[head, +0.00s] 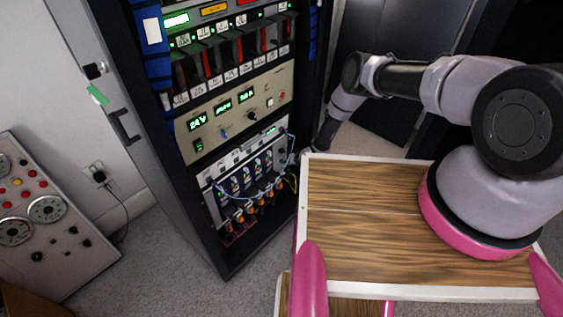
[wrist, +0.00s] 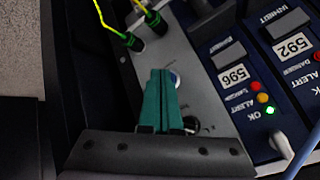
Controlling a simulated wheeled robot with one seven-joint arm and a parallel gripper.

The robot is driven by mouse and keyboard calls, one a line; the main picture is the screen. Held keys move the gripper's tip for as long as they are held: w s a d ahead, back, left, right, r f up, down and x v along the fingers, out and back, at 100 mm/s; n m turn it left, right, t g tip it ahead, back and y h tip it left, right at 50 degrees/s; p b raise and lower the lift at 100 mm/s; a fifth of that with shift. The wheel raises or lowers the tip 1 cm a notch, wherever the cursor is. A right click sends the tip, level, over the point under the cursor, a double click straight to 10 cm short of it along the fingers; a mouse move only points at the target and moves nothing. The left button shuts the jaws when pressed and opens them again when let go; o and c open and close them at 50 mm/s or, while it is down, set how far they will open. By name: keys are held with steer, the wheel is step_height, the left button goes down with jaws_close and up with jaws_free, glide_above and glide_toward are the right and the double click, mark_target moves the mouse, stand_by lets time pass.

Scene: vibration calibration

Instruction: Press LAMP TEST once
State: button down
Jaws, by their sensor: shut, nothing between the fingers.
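No LAMP TEST lettering is legible in either view. In the wrist view, my gripper (wrist: 160,72) has its green fingers shut and empty over a grey panel (wrist: 185,55). A small round button with a pale and blue face (wrist: 175,79) shows just right of the fingertips, partly hidden by them. I cannot tell whether the fingers touch it or the panel. A dark round part (wrist: 190,123) sits lower on the same panel, beside the fingers. In the head view, my arm reaches to the right edge of the lower module row (head: 245,175); my fingertips are too small to make out there.
Blue alert modules marked 596 (wrist: 232,76) and 592 (wrist: 293,46) stand right of the panel, with lit lamps. Green-yellow wires plug in at the upper left (wrist: 152,18). The rack (head: 220,255) has a power-supply panel (head: 237,110) above the modules. A control console (head: 45,225) stands at left.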

steer(key=shift+w+a, duration=0.15)
steer(key=shift+a, duration=0.05)
stand_by(0.4)
steer(key=shift+s+d, duration=0.45)
steer(key=shift+d, duration=0.2)
steer(key=shift+s+d, duration=0.8)
steer(key=shift+d, duration=0.2)
steer(key=shift+s+d, duration=0.8)
steer(key=shift+d, duration=0.2)
steer(key=shift+d, duration=0.1)
